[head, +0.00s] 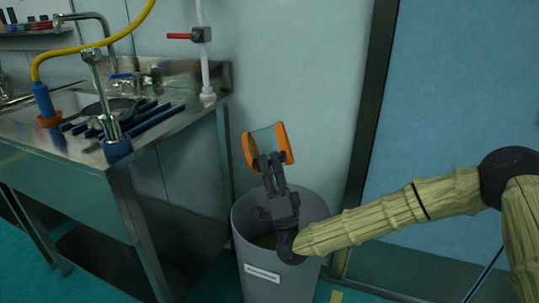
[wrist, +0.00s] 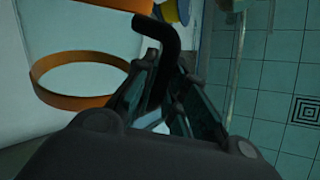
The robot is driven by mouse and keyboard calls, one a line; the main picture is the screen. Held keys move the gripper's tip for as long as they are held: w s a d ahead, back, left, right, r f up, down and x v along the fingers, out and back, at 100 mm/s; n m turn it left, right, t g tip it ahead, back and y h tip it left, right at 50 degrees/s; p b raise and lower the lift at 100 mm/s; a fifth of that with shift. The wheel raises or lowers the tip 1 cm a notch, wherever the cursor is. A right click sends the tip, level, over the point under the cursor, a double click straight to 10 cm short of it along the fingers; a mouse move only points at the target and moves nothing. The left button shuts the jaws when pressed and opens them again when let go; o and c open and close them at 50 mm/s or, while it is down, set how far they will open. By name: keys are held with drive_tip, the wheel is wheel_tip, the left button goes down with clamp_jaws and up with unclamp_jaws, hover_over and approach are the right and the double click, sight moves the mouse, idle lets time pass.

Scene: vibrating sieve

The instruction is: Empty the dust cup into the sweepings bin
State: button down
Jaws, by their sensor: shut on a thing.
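The dust cup (head: 265,141) is clear with an orange band at each end. It lies on its side in the air above the grey sweepings bin (head: 270,277). My gripper (head: 270,163) is shut on the cup from below, apparently on its black handle (wrist: 170,35). In the wrist view, one orange ring of the cup (wrist: 72,101) shows as an open loop at the left. No dust shows in the clear part. The bin stands upright with a white label, and something brownish shows inside its mouth. My wrist hides part of the bin's opening.
A steel sink bench (head: 160,150) stands left of the bin, with blue-handled tools (head: 150,120) and a yellow hose (head: 95,44) on it. A pale wall is close behind, with a dark door frame (head: 368,110) to the right. A floor drain (wrist: 307,110) shows in the wrist view.

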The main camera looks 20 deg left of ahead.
drive_tip(key=n+g+y+p, duration=0.1)
drive_tip(key=n+g, duration=0.1)
drive_tip(key=n+g+y+p, duration=0.1)
drive_tip(key=n+g+y, duration=0.1)
drive_tip(key=n+g, duration=0.1)
drive_tip(key=shift+d+r, duration=0.1)
drive_tip(key=shift+d, duration=0.05)
drive_tip(key=n+g+p, duration=0.2)
drive_tip(key=n, duration=0.1)
drive_tip(key=f+n+g+p, duration=0.1)
drive_tip(key=n+g+p, duration=0.1)
drive_tip(key=n+g, duration=0.1)
drive_tip(key=n+g+p, duration=0.1)
drive_tip(key=n+g, duration=0.2)
drive_tip(key=shift+w+d+f+h+p, duration=0.15)
drive_tip(key=shift+d+f+h+p, duration=0.1)
drive_tip(key=shift+h+p, duration=0.15)
drive_tip(key=shift+w+d+f+n+g+h+p, duration=0.1)
drive_tip(key=shift+d+f+n+g+h+p, duration=0.15)
drive_tip(key=shift+n+g+h+p, duration=0.4)
drive_tip(key=shift+w+d+f+n+g+h+p, duration=0.1)
drive_tip(key=shift+d+f+n+g+h+p, duration=0.2)
drive_tip(key=shift+n+h+p, duration=0.65)
drive_tip(key=shift+w+d+f+n+g+h+p, duration=0.1)
drive_tip(key=shift+d+f+n+g+h+p, duration=0.1)
drive_tip(key=shift+n+g+h+p, duration=0.6)
drive_tip(key=shift+t, duration=0.25)
drive_tip(key=shift+d, duration=0.1)
